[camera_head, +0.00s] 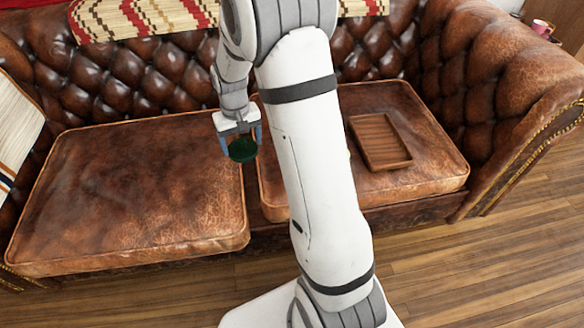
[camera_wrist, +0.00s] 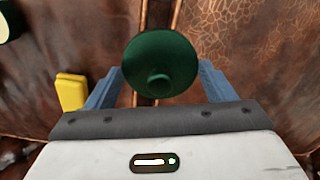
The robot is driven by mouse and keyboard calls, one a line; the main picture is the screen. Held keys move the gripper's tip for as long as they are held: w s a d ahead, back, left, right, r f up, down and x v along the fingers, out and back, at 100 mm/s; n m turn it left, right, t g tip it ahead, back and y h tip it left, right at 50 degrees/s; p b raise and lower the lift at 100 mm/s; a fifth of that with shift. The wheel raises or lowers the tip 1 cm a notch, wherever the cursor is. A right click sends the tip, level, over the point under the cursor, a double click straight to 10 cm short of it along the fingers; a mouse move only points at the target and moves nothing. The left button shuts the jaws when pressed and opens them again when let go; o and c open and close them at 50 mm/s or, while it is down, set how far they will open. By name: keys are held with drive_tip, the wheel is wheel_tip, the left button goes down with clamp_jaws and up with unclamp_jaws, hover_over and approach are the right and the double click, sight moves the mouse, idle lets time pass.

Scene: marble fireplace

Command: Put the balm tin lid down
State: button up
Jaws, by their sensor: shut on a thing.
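The balm tin lid (camera_head: 242,151) is a round, dark green disc. My gripper (camera_head: 240,142) is shut on it and holds it above the sofa, near the gap between the two seat cushions. In the wrist view the lid (camera_wrist: 160,62) sits between the blue fingers of my gripper (camera_wrist: 158,80), with a small round knob facing the camera. A dark green round thing with a pale inside (camera_wrist: 6,24) is cut off at the upper left of the wrist view. It may be the open tin, but I cannot tell.
The left seat cushion (camera_head: 130,195) is bare. A brown slatted wooden tray (camera_head: 380,141) lies on the right cushion (camera_head: 435,150). A yellow block (camera_wrist: 70,92) shows left of my fingers in the wrist view. The tufted backrest (camera_head: 130,65) rises behind the cushions.

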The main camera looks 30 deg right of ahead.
drive_tip(key=s+d+m+p, duration=0.2)
drive_tip(key=d+m+p, duration=0.1)
drive_tip(key=d, duration=0.4)
drive_tip(key=s+d+m+p, duration=0.3)
drive_tip(key=d, duration=0.4)
drive_tip(key=shift+m, duration=0.3)
wheel_tip(320, 180, down, 6)
drive_tip(key=shift+w+f+b, duration=0.1)
drive_tip(key=shift+f+b, duration=0.05)
drive_tip(key=shift+b, duration=0.8)
drive_tip(key=shift+a+f+b, duration=0.1)
drive_tip(key=shift+f+b, duration=0.4)
drive_tip(key=shift+f, duration=1.35)
drive_tip(key=shift+f, duration=0.15)
drive_tip(key=o, duration=1)
